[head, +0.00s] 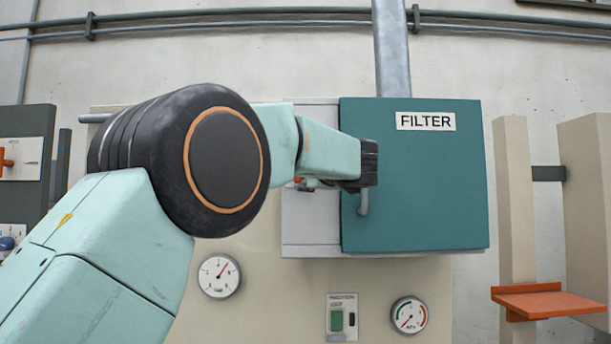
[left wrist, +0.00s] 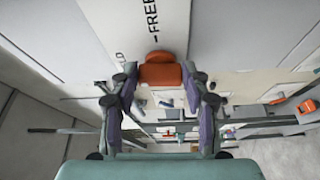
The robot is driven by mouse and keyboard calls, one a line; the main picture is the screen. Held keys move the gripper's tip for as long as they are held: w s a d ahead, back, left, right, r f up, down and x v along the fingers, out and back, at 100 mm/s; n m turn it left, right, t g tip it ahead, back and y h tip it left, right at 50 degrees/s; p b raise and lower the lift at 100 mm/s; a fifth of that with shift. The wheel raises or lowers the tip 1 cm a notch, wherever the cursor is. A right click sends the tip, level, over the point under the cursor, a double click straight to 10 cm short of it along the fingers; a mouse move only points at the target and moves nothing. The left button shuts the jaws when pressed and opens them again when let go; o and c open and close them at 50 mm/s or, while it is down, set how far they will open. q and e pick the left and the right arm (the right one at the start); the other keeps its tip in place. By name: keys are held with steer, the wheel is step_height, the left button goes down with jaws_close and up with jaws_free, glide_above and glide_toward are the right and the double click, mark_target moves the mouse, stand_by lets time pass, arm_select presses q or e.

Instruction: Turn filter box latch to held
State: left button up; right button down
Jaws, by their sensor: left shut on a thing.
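The filter box (head: 430,190) has a teal door marked FILTER and a pale side on its left. In the left wrist view an orange latch knob (left wrist: 160,73) stands on a pale panel beside the printed word FREE. My left gripper (left wrist: 160,82) has a finger on each side of the knob and is shut on it. In the head view my forearm and wrist cross in front of the box, and the gripper (head: 311,184) shows only in part below them. A small orange bit shows at its left; most of the latch is hidden. My right gripper is not in view.
A grey handle (head: 363,203) hangs at the door's left edge, close under my wrist. Below the box are two round gauges (head: 218,275) and a green switch (head: 337,320). An orange shelf (head: 548,303) juts out at right. A grey pipe (head: 391,50) rises above the box.

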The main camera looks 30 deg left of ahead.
arm_select(q)
steer(key=shift+a+f+n, duration=0.15)
steer(key=shift+f+n, duration=0.05)
steer(key=shift+n, duration=0.4)
steer(key=o, duration=1.2)
steer(key=shift+s+r, duration=0.3)
steer(key=shift+s, duration=0.25)
steer(key=shift+c, duration=0.2)
steer(key=v, duration=1.2)
steer(key=shift+r, duration=0.2)
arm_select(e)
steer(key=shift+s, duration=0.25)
